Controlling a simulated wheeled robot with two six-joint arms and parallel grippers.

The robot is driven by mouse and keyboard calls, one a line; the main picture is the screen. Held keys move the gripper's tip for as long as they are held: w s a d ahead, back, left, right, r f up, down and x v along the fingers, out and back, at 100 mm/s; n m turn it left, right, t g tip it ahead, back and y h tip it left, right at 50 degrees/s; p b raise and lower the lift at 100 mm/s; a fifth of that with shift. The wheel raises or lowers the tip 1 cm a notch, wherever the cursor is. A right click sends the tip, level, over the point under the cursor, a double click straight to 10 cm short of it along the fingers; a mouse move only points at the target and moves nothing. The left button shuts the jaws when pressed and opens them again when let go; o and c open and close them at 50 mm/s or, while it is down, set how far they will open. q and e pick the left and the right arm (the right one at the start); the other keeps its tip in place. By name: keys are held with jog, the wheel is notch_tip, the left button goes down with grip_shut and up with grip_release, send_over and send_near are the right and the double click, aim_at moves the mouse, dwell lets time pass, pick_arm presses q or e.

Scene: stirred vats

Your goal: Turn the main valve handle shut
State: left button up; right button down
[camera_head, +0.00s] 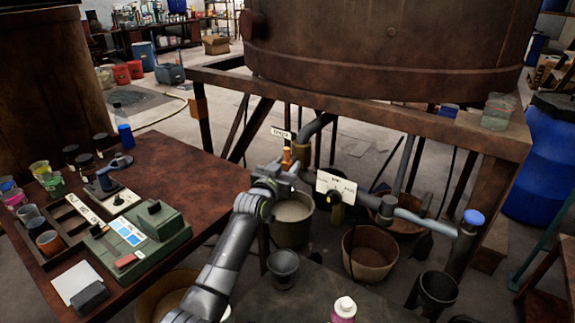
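My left gripper (287,168) reaches in from the lower left, under the front beam of the vat stand. Its fingertips are close to a small orange-brown valve part (287,157) beside a bent grey pipe (318,124). I cannot tell whether they touch it or how far apart the fingers are. A small white label (281,133) is just above; its text is too small to read. To the right, a second white label (335,187) hangs over a brass-coloured valve fitting (338,213). Which valve is the main one is not readable. My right gripper is not in view.
A large brown vat (390,45) rests on the stand's beam (400,117). Buckets (369,252) stand below. A horizontal grey pipe (425,222) runs right towards a blue cap (474,217). A cluttered brown table (190,160) is left of my arm; a blue barrel (545,170) is right.

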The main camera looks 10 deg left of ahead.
pick_arm(q)
jog(key=shift+w+d, duration=0.1)
jog(key=shift+w, duration=0.5)
